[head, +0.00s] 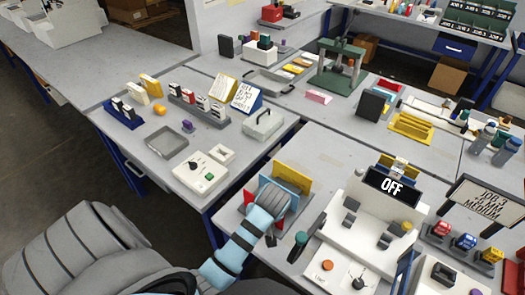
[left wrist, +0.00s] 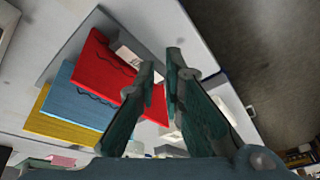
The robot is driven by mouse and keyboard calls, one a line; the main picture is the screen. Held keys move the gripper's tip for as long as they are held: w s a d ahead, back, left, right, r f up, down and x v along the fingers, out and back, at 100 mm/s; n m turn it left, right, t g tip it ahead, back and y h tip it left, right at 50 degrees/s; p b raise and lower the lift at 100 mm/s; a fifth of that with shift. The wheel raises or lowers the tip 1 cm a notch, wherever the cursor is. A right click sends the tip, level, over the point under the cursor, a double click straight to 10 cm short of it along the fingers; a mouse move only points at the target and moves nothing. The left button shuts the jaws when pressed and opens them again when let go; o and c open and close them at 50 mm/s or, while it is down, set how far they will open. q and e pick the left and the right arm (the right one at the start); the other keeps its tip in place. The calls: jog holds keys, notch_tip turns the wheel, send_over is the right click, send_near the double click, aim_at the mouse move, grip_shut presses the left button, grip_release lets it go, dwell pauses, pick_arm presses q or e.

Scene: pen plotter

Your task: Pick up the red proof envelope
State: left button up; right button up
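The red proof envelope (left wrist: 100,82) stands in a grey rack with a white label near its top edge; a strip of it also shows in the head view (head: 248,198). My left gripper (left wrist: 163,62) is open, with its two fingers a small gap apart. It reaches over the red envelope's edge, and some red shows between the fingers. I cannot tell whether either finger touches it. In the head view my left arm hides most of the rack and the fingertips. My right gripper is not in view.
A blue envelope (left wrist: 78,100) and a yellow envelope (left wrist: 58,128) stand beside the red one. The table edge and floor (left wrist: 275,60) lie close on the other side of the gripper.

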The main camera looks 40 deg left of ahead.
pick_arm(q)
jog(key=w+r+n+g, duration=0.1)
jog(key=w+r+n, duration=0.6)
jog(key=w, duration=0.1)
jog(key=f+b, duration=0.1)
jog(key=a+f+b, duration=0.1)
jog(key=b, duration=0.1)
jog(key=f+y+b, duration=0.1)
jog(key=shift+s+a+f+n+g, duration=0.25)
jog(key=shift+s+f+n+g, duration=0.05)
jog(key=shift+n, duration=0.1)
jog(key=b+x, duration=0.1)
jog(key=x, duration=0.8)
jog(key=shift+d+f, duration=0.1)
jog(key=shift+f, duration=0.15)
grip_shut()
jog(key=shift+r, duration=0.1)
